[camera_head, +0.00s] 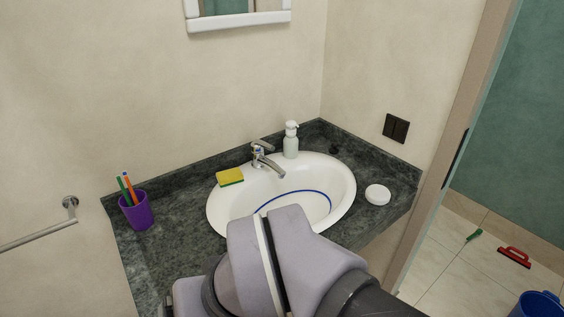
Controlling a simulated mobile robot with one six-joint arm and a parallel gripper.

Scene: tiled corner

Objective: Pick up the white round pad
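A white round pad (377,195) lies on the dark stone counter, just right of the sink. It looks like a short, thick disc and nothing touches it from above. My arm reaches up from the bottom middle of the view and covers the front of the sink. My gripper itself does not show, so I cannot see its fingers or whether it holds anything.
The white sink (343,181) has a tap (264,160), a yellow-green sponge (229,177) and a soap bottle (291,141) at its back. A purple cup (137,212) with toothbrushes stands left on the counter (181,202). A door frame (448,150) rises right of the counter.

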